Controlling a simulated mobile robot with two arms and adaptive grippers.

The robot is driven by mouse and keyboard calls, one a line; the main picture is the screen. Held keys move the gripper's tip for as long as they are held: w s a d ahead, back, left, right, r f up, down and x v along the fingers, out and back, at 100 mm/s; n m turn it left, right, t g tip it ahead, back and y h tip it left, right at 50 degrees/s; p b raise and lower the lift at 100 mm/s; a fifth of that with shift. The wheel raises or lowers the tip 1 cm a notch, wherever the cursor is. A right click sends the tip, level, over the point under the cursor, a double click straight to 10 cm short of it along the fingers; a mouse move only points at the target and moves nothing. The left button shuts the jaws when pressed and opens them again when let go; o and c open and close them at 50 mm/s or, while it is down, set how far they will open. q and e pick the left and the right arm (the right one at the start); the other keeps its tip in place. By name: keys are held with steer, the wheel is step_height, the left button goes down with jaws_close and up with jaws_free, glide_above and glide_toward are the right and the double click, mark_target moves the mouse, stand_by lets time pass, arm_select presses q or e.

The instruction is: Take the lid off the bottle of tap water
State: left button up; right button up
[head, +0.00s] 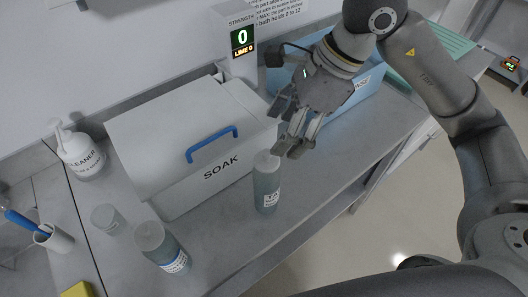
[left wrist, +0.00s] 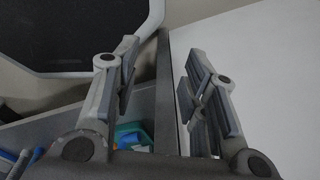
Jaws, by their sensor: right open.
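A capped grey-blue bottle (head: 266,190) stands upright in front of the soak box, its pale lid (head: 266,160) on top; its label is too small to read surely. A second capped bottle (head: 160,245) with a blue and white label stands at the front left; its label is also unreadable, so I cannot tell for certain which holds tap water. My right gripper (head: 281,133) is open and empty, fingers pointing down, just above and right of the first bottle's lid. My left gripper (left wrist: 162,55) is open and empty in the left wrist view, away from the bottles.
The white soak box (head: 155,180) with a blue handle (head: 212,143) stands behind the bottles. A blue rinse box (head: 350,112) lies behind my right gripper. A cleaner bottle (head: 80,155), a small clear cup (head: 107,218) and a brush holder (head: 53,238) stand left. Bench right of the bottle is clear.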

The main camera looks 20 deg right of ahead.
mark_target(267, 152)
steer(key=x, duration=0.2)
steer(key=shift+s+a+f+p, duration=0.1)
steer(key=shift+a+f+p, duration=0.1)
steer(key=shift+f+p, duration=0.15)
steer(key=p+x, duration=0.2)
steer(key=x, duration=0.1)
steer(key=shift+a+f, duration=0.45)
steer(key=shift+f, duration=0.25)
steer(key=shift+w, duration=0.25)
steer(key=c, duration=0.7)
